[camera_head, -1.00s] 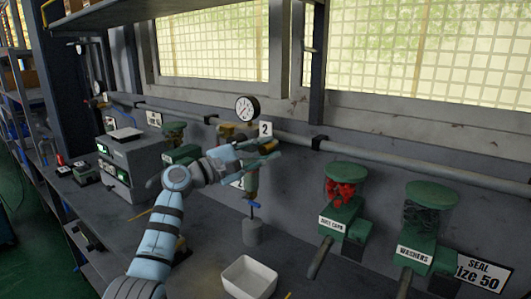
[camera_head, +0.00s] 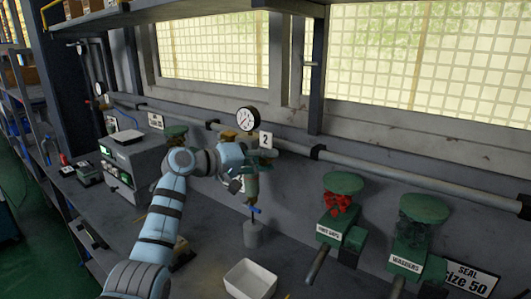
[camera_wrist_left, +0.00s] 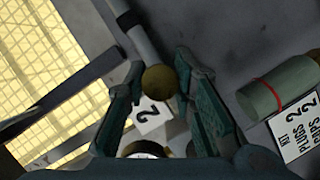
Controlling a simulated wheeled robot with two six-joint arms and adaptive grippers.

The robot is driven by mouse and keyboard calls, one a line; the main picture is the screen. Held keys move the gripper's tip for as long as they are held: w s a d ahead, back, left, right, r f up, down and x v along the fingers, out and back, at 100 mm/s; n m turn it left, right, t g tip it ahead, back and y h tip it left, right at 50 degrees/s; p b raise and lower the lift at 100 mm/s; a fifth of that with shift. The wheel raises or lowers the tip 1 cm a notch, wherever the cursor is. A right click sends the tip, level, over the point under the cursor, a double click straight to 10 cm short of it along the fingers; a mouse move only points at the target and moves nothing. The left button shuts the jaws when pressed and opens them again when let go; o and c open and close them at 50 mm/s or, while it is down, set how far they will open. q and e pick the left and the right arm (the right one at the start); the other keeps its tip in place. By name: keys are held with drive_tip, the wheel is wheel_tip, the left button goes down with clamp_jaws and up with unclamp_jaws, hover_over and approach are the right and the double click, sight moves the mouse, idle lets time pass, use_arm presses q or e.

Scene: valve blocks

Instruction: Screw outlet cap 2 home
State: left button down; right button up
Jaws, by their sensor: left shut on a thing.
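My left gripper (camera_head: 262,157) is at the station marked with the number 2 sign (camera_head: 265,141), and my arm covers part of the view there. In the left wrist view the two green fingers of my left gripper (camera_wrist_left: 163,90) are shut on a round brass-coloured piece, apparently outlet cap 2 (camera_wrist_left: 160,80). The number 2 sign also shows behind it in the wrist view (camera_wrist_left: 148,114). Below the gripper stands the valve assembly (camera_head: 251,186) with a blue handle. The cap's thread and seating are hidden. My right gripper is not in view.
A pressure gauge (camera_head: 248,119) sits just above the station. A wall pipe (camera_head: 400,172) runs behind. A white tray (camera_head: 250,279) stands on the bench in front.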

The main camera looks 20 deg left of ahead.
use_arm(q)
drive_tip(key=shift+m+y+p, duration=0.4)
drive_tip(key=shift+m+p, duration=0.3)
drive_tip(key=shift+m, duration=0.2)
drive_tip(key=c, duration=1.3)
unclamp_jaws()
drive_tip(key=shift+c, duration=0.2)
drive_tip(key=shift+s, duration=0.1)
drive_tip(key=v, duration=1.2)
drive_tip(key=shift+d+r, duration=0.1)
drive_tip(key=shift+d, duration=0.05)
